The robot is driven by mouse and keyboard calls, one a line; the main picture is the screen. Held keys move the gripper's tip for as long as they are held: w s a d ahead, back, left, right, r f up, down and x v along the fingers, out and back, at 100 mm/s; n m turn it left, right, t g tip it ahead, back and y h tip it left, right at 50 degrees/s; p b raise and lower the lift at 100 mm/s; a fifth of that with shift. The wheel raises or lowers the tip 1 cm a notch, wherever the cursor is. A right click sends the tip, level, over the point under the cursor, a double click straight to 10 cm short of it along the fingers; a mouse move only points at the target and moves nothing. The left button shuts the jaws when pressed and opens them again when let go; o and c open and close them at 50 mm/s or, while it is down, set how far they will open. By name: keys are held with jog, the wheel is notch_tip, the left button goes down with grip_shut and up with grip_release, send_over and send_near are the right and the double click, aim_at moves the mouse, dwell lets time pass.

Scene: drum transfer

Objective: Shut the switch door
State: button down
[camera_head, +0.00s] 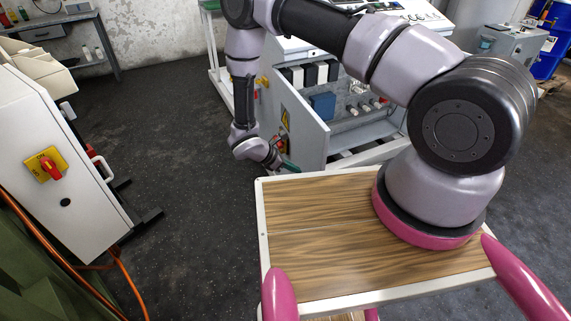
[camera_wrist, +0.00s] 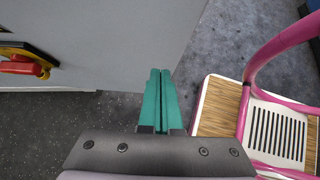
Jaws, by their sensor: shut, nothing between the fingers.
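The switch door (camera_head: 303,138) is a grey panel standing open on a grey electrical cabinet, with the cabinet's interior exposed to its right. Its outer face carries a yellow warning triangle. In the wrist view the door (camera_wrist: 115,45) fills the upper left, with a red handle (camera_wrist: 20,67) on a yellow and black mount at the left. My gripper (camera_head: 290,167) is low beside the door's near edge. In the wrist view its green fingers (camera_wrist: 160,75) are together and empty, with the tips close to the door's edge; I cannot tell whether they touch it.
Inside the cabinet are a blue box (camera_head: 322,106) and several modules. My wood-topped base lies in front. A white cabinet (camera_head: 60,150) with a red switch stands at left, with orange cables by it. Dark floor (camera_head: 180,130) between is clear. A blue drum (camera_head: 552,45) stands far right.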

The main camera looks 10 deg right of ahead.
jog(key=shift+w+d+f, duration=0.15)
jog(key=shift+w+d, duration=0.05)
jog(key=shift+d, duration=0.6)
jog(key=shift+w+d+f, duration=0.2)
jog(key=shift+d, duration=0.65)
jog(key=shift+w+d+f, duration=0.15)
jog(key=shift+w+d, duration=0.05)
jog(key=shift+d, duration=0.6)
